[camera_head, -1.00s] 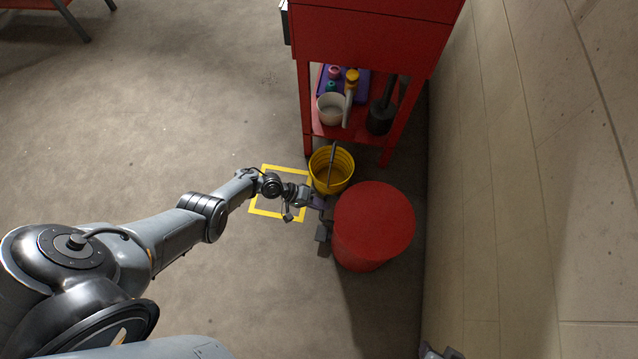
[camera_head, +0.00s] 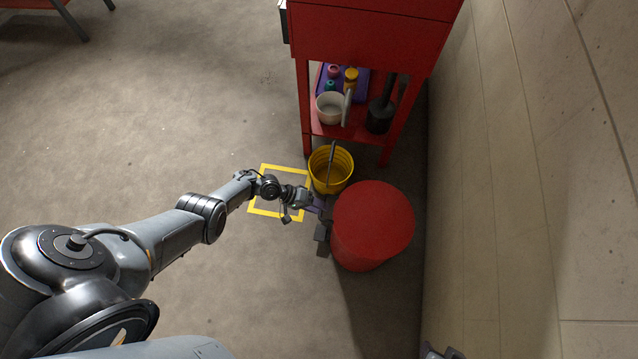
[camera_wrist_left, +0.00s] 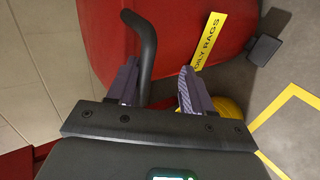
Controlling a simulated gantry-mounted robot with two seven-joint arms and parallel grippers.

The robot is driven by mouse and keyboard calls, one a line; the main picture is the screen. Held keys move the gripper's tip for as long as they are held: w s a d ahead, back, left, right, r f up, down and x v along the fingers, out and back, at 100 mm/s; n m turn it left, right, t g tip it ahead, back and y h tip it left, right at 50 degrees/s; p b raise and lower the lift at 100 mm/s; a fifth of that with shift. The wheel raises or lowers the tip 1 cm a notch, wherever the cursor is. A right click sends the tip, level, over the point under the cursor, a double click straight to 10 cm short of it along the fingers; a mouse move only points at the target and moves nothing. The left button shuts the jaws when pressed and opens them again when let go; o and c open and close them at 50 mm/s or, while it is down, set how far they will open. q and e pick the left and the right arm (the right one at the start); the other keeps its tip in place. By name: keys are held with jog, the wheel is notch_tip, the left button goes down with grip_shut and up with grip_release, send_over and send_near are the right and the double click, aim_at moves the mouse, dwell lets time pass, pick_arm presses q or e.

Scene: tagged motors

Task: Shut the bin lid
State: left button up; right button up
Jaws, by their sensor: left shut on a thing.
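The bin is a red drum (camera_head: 360,262) with a flat round red lid (camera_head: 374,216) over its top, seen from above; I cannot tell if a gap is left under it. In the left wrist view the bin's red side (camera_wrist_left: 185,35) carries a yellow label (camera_wrist_left: 208,40) reading OILY RAGS. My left gripper (camera_head: 318,204) is at the bin's left side.
A dark block, seemingly a pedal (camera_head: 322,233), sticks out at the bin's left. A yellow bucket (camera_head: 331,170) stands close behind. A red shelf unit (camera_head: 303,110) stands beyond, and a wall is at right. A yellow floor square (camera_head: 262,168) lies left; more floor is clear.

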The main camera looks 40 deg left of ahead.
pick_arm(q)
jog(key=shift+s+a+f, duration=0.1)
jog(key=shift+s+f, duration=0.1)
jog(key=shift+s, duration=0.15)
jog(key=p+v, duration=0.5)
jog(key=v, duration=0.5)
jog(key=shift+w+a+r, duration=0.2)
jog(key=shift+a+r, duration=0.05)
jog(key=shift+r, duration=0.2)
jog(key=shift+d, duration=0.1)
